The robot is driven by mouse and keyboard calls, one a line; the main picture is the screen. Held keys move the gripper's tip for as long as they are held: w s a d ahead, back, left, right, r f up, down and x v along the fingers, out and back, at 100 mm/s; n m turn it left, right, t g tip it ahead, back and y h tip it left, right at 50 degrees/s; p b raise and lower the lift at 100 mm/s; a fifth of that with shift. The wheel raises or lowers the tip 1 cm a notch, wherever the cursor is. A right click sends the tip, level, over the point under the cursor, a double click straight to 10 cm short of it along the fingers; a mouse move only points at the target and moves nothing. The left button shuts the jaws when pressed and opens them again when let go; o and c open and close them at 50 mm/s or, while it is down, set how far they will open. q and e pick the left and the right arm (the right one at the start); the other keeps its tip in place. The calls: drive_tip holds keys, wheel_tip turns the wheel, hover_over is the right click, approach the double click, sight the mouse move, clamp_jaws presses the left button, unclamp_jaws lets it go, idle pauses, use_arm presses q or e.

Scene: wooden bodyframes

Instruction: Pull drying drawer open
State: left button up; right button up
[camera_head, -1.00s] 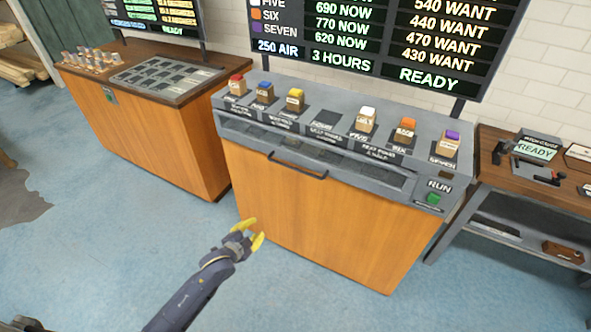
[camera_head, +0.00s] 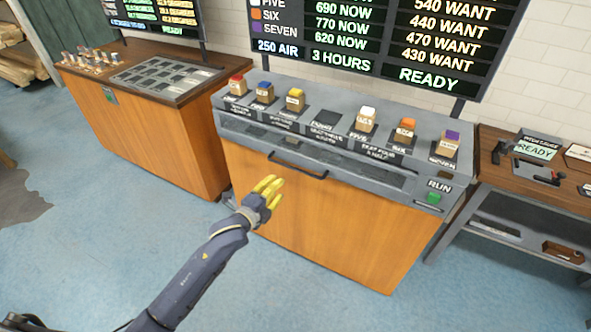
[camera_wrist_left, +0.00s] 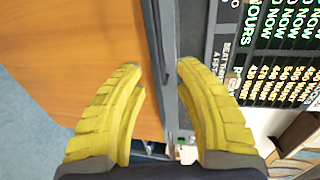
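The drying drawer is in the middle cabinet, with a wooden front (camera_head: 330,225) below a grey top; it looks shut. Its dark bar handle (camera_head: 298,166) runs across the upper front in the head view. My left gripper (camera_head: 270,184) is in front of the cabinet, just below and left of the handle, apart from it. In the left wrist view its yellow fingers (camera_wrist_left: 160,70) are spread with nothing held. A dark, narrow bar and the grey cabinet edge (camera_wrist_left: 186,40) lie beyond the gap between them. My right gripper is out of view.
Several wooden blocks with coloured caps (camera_head: 295,100) stand on the grey top, with a green RUN button (camera_head: 433,197) at its right. A display board (camera_head: 390,45) is behind. A second cabinet (camera_head: 150,130) stands left, a side table (camera_head: 530,200) right. The blue floor in front is clear.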

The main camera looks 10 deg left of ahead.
sight(295, 169)
use_arm(q)
drive_tip(key=x, duration=1.3)
drive_tip(key=shift+w+d, duration=0.15)
drive_tip(key=shift+w, duration=0.05)
drive_tip(key=shift+c, duration=0.4)
clamp_jaws()
